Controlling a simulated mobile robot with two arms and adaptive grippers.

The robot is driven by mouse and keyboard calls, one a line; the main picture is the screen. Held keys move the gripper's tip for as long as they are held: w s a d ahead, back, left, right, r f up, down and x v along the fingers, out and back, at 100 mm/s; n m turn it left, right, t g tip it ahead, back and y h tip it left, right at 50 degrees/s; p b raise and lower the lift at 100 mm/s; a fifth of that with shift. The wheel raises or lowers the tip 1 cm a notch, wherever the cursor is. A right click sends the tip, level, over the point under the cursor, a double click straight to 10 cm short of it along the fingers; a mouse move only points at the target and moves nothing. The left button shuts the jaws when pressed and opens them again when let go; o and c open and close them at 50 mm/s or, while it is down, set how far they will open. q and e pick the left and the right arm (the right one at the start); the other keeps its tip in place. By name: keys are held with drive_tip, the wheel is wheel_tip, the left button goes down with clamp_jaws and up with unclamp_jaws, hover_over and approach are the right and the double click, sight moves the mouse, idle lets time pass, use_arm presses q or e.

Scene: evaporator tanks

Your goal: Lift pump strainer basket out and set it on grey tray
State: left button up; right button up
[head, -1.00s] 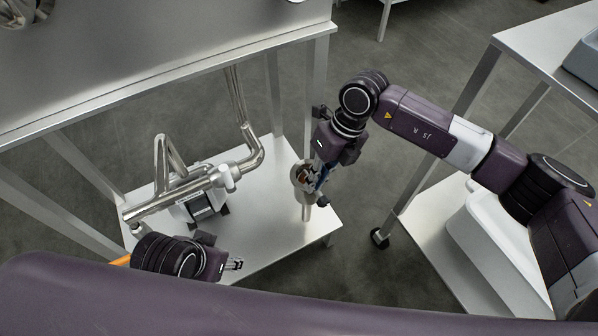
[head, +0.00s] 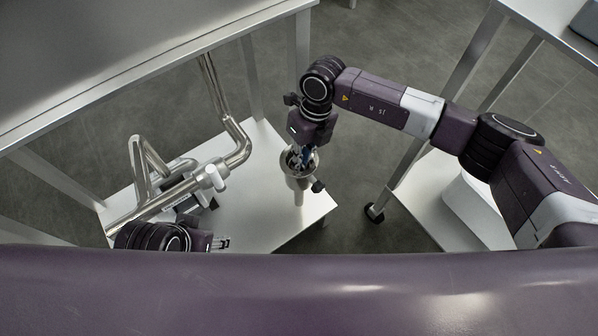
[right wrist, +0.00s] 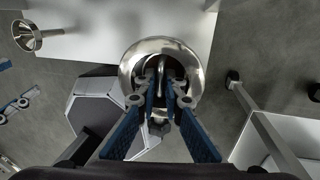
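The strainer pot (head: 298,180), a shiny metal cup with a flared rim, stands near the right end of the steel shelf. My right gripper (head: 303,158) points down into its mouth. In the right wrist view the round rim (right wrist: 190,52) surrounds a curved metal handle (right wrist: 162,68), which looks like the basket's. The right fingertips (right wrist: 163,92) lie close on either side of it; contact is unclear. The basket's body is hidden inside. My left gripper (head: 222,243) is small beside the pump, away from the strainer. A grey tray-like container (head: 586,22) is partly visible at the top right.
Steel pipes (head: 238,145) and the pump rise left of the strainer. A tank edge (head: 150,65) overhangs the shelf behind. A right-hand table with legs (head: 465,75) has a pale bin (head: 465,205) on its lower shelf. Open floor lies between.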

drive_tip(key=shift+f, duration=0.15)
drive_tip(key=shift+c, duration=0.4)
clamp_jaws()
drive_tip(key=shift+w+r, duration=0.1)
drive_tip(key=shift+r, duration=0.7)
wheel_tip(320, 180, up, 8)
drive_tip(key=shift+f+p, duration=0.1)
drive_tip(key=shift+p, duration=0.9)
use_arm(q)
drive_tip(key=p+x, duration=0.1)
drive_tip(key=x, duration=0.2)
drive_tip(key=shift+w+d+f, duration=0.1)
drive_tip(key=shift+w+f, duration=0.05)
drive_tip(key=shift+f, duration=0.2)
use_arm(e)
drive_tip(key=s+d+r, duration=0.2)
drive_tip(key=s+d, duration=0.8)
drive_tip(key=s, duration=0.4)
drive_tip(key=shift+s+d+r, duration=0.3)
drive_tip(key=shift+s, duration=0.1)
